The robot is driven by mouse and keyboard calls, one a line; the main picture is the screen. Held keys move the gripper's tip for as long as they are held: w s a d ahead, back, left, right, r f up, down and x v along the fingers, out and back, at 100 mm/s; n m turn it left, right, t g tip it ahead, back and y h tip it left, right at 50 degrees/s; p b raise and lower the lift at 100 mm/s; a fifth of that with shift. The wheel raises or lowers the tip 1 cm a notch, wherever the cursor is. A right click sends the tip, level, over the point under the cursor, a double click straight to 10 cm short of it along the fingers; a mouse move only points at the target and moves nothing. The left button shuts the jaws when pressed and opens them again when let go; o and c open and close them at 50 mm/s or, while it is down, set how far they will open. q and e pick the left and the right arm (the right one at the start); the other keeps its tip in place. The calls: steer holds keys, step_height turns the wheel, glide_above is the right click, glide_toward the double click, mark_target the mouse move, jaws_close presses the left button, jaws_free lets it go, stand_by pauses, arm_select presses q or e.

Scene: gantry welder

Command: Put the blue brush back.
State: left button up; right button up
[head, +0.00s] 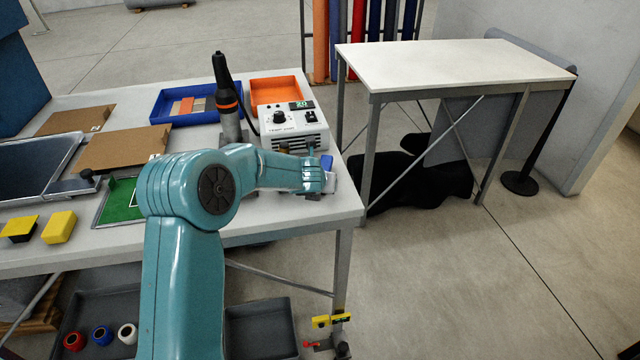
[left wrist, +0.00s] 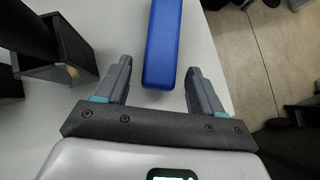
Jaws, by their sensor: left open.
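The blue brush (left wrist: 162,40) shows in the left wrist view as a long blue block over the white table. Its near end lies between the fingertips of my left gripper (left wrist: 159,66), with a gap on both sides. The gripper is open and holds nothing. In the head view a small blue part of the brush (head: 326,161) shows at the table's right edge, beside the teal wrist; the rest is hidden. My right gripper is in neither view.
A white control box (head: 294,127) and a black-handled tool (head: 226,85) stand behind my arm. A black holder (left wrist: 55,55) is left of the gripper. A blue tray (head: 170,105) and orange tray (head: 275,90) lie further back. A second table (head: 450,65) stands right.

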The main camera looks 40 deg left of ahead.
arm_select(q)
steer(key=v, duration=1.1)
steer(key=s+d+f+m+g+h, duration=0.1)
steer(key=s+d+f+m, duration=0.2)
steer(key=d+f+m, duration=0.35)
steer(key=s+d+f+m+g+h, duration=0.1)
steer(key=s+d+f+m, duration=0.2)
steer(key=f+m, duration=0.55)
steer(key=s+d+f+m+g+h, duration=0.1)
steer(key=s+d+f+m, duration=0.2)
steer(key=d+f+m, duration=0.35)
steer(key=s+d+f+m+g+h, duration=0.2)
steer(key=s+d+f+m, duration=0.3)
steer(key=s+m, duration=0.3)
steer(key=s+d+f+m+g+h, duration=0.2)
steer(key=s+d+f+m, duration=0.3)
steer(key=s+m, duration=0.4)
steer(key=shift+d+m+g+h+p, duration=0.35)
steer(key=shift+d+h, duration=0.15)
steer(key=shift+d, duration=0.1)
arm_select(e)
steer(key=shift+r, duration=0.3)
